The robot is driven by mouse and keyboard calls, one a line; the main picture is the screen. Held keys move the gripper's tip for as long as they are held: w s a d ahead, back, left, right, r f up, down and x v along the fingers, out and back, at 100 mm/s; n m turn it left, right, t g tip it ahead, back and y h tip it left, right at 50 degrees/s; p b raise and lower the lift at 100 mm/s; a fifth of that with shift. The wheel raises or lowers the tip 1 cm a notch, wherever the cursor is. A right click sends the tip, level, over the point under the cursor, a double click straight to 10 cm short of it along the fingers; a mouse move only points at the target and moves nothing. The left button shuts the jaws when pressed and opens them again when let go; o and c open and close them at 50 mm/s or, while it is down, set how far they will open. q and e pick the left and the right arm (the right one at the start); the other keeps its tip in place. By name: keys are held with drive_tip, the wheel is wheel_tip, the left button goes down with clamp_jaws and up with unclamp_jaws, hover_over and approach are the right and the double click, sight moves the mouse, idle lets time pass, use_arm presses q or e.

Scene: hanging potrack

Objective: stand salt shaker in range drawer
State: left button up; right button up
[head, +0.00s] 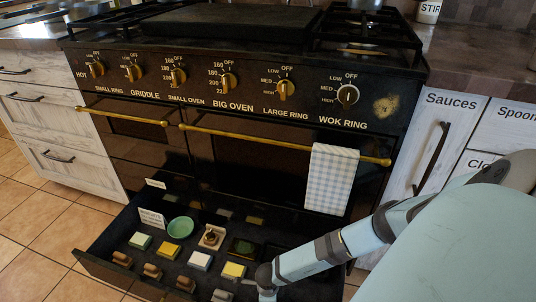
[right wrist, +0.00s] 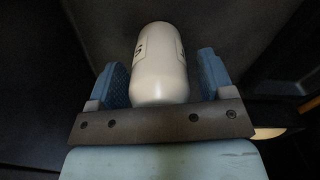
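The salt shaker (right wrist: 160,72), a white rounded cylinder with a dark letter S, shows in the right wrist view between the two blue finger pads of my right gripper (right wrist: 163,82). The pads stand wide apart, with a narrow gap visible beside the shaker on the right. In the head view my right arm reaches down to the open range drawer (head: 100,267), where its wrist is at the right front part; I cannot make out the shaker or fingertips there. My left gripper is in neither view.
The drawer holds a green bowl (head: 180,226), several sponge-like blocks, a yellow block (head: 233,270), a white block (head: 200,261) and brown-handled items (head: 152,271). A checked towel (head: 331,179) hangs from the brass oven rail (head: 250,140) above the drawer.

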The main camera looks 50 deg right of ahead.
wheel_tip(320, 180, up, 4)
drive_tip(key=shift+r+p, duration=0.1)
drive_tip(key=shift+p, duration=1.1)
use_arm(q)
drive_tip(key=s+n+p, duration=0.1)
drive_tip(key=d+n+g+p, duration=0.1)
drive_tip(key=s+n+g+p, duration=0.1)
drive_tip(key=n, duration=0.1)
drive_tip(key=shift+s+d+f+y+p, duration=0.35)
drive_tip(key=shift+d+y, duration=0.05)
use_arm(e)
wheel_tip(320, 180, up, 8)
drive_tip(key=shift+r, duration=0.1)
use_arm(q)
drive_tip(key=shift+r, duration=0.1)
